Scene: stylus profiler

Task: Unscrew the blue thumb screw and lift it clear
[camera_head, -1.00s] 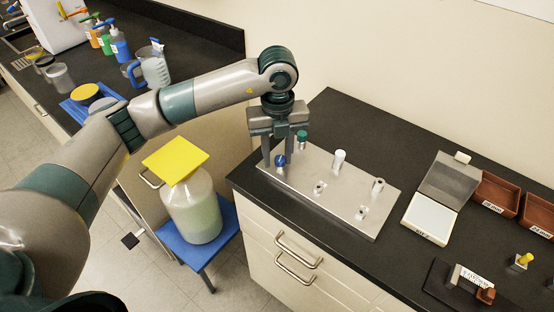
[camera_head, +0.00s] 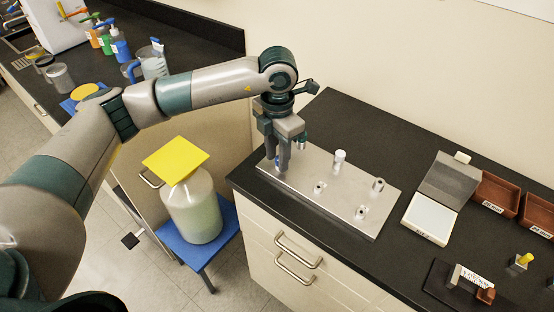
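My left gripper (camera_head: 277,160) points down over the left end of a metal plate (camera_head: 335,197) on the black counter. Its two fingers stand around the spot of the blue thumb screw (camera_head: 277,160), of which only a small bit of blue shows between them. I cannot tell whether the fingers press on the screw or stand apart from it. The screw looks upright and low at the plate. My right gripper is not in view.
A white-topped post (camera_head: 339,160) and several metal posts stand on the plate. A green-topped post is mostly hidden by my gripper. A scale-like box (camera_head: 430,217) and brown trays (camera_head: 495,193) lie to the right.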

